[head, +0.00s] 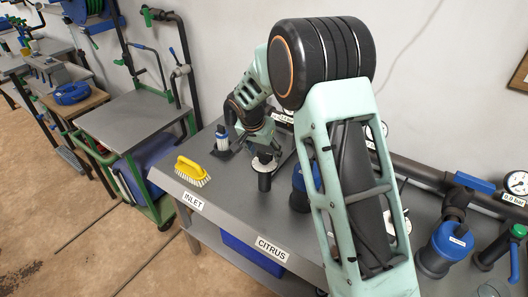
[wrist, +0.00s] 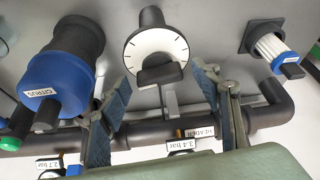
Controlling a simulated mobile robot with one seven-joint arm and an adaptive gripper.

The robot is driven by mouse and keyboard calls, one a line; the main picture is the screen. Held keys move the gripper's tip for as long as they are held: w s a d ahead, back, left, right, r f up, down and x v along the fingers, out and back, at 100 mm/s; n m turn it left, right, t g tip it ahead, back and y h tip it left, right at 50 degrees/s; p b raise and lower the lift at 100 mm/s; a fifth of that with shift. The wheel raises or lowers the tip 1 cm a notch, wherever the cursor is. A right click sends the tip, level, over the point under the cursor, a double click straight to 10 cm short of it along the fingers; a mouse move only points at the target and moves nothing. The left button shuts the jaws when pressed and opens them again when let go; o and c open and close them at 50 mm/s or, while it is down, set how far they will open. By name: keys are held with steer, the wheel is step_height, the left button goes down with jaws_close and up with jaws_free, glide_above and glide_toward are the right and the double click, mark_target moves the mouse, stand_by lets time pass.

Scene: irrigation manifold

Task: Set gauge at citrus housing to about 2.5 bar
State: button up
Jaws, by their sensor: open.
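In the wrist view, a black knob (wrist: 160,72) with a white, tick-marked dial (wrist: 143,46) sits between the open fingers of my gripper (wrist: 162,80), one finger on each side; contact is not clear. The CITRUS housing (wrist: 62,68), black with a blue collar, is left of my gripper. Tags reading 2.7 bar (wrist: 48,162) and 3.4 bar (wrist: 181,144) are by the pipe; I cannot tell which belongs to citrus. In the head view, my gripper (head: 264,147) is just above the white dial (head: 266,164). My arm hides most of the citrus housing.
A yellow brush (head: 193,171) lies on the grey bench (head: 225,190), left of the dial. A filter cartridge (wrist: 275,48) stands right of my gripper in the wrist view. A dark pipe (wrist: 265,117) runs behind. Another blue-collared housing (head: 445,245) stands at right.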

steer(key=c, duration=1.2)
steer(key=shift+o, duration=0.2)
steer(key=shift+f+n+b, duration=0.1)
steer(key=shift+n+b, duration=0.2)
steer(key=shift+n, duration=0.1)
steer(key=shift+n+y, duration=0.6)
steer(key=shift+n, duration=0.6)
steer(key=o, duration=1.2)
steer(key=shift+c, duration=0.2)
